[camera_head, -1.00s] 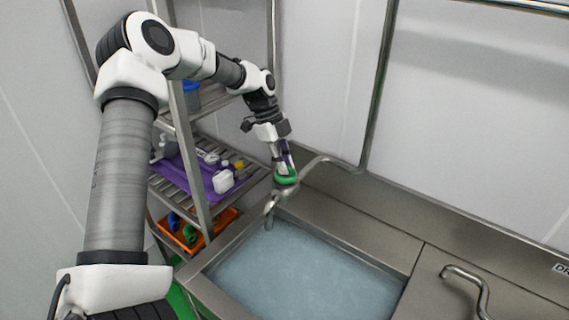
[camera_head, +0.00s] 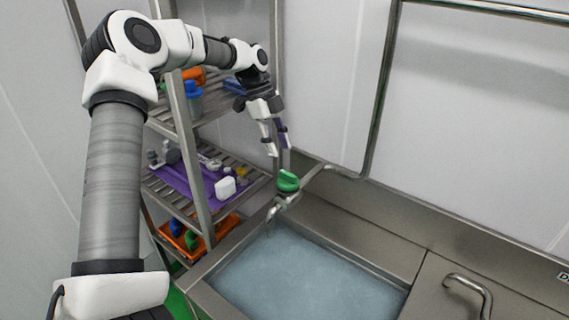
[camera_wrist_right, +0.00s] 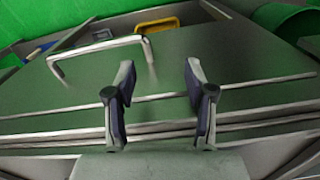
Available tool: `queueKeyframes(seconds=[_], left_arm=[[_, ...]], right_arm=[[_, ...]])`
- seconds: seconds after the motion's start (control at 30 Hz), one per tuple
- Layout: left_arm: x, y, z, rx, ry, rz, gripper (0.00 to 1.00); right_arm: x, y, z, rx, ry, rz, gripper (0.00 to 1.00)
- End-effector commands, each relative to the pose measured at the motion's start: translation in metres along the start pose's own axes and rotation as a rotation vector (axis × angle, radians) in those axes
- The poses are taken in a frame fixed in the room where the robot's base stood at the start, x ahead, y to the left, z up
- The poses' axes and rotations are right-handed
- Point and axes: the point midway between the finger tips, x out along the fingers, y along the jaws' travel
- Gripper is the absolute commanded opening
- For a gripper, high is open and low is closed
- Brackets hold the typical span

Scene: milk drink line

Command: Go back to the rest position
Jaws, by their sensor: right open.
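My left gripper (camera_head: 279,151) is above the green tap knob (camera_head: 287,181), clear of it, with its fingers pointing down. Its two fingers show a gap between them and hold nothing. The knob sits on the metal tap (camera_head: 283,205) at the sink's back left corner. My right gripper (camera_wrist_right: 158,78) shows only in the right wrist view. Its two fingers stand wide apart with nothing between them.
The sink (camera_head: 229,258) holds bluish water. A metal shelf rack (camera_head: 196,148) stands behind my left arm, with a purple mat (camera_head: 188,188) and an orange tray (camera_head: 206,243). A metal handle (camera_wrist_right: 97,47) shows beyond my right gripper.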

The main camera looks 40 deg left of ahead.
Motion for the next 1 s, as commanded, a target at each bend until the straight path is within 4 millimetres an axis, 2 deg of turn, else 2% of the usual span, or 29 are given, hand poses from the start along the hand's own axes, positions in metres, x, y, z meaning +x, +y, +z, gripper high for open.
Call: queueKeyframes(seconds=[0.03, 0.1, 0.2, 0.33, 0.8, 0.87, 1.0], left_arm=[[-0.013, -0.001, 0.0, 0.0, -0.001, -0.005, 0.39], [-0.026, -0.001, 0.0, 0.0, -0.001, -0.002, 0.39], [-0.038, 0.0, 0.0, 0.001, 0.0, 0.0, 0.39], [-0.043, 0.0, 0.0, 0.001, 0.0, 0.001, 0.39], [-0.043, 0.0, 0.0, 0.001, 0.0, 0.001, 0.39], [-0.047, 0.0, -0.002, 0.001, 0.0, 0.001, 0.39], [-0.07, 0.0, -0.011, 0.001, 0.0, 0.001, 0.39]], right_arm=[[0.0, 0.0, 0.0, 0.0, 0.0, 0.0, 0.54], [0.0, 0.0, 0.0, 0.0, 0.0, 0.0, 0.54], [0.0, 0.0, 0.0, 0.0, 0.0, 0.0, 0.54], [0.0, 0.0, 0.0, 0.0, 0.0, 0.0, 0.54], [0.0, 0.0, 0.0, 0.0, 0.0, 0.0, 0.54], [-0.004, 0.0, 0.0, 0.0, 0.0, 0.0, 0.54], [-0.03, 0.0, 0.0, 0.0, 0.0, 0.0, 0.54]])
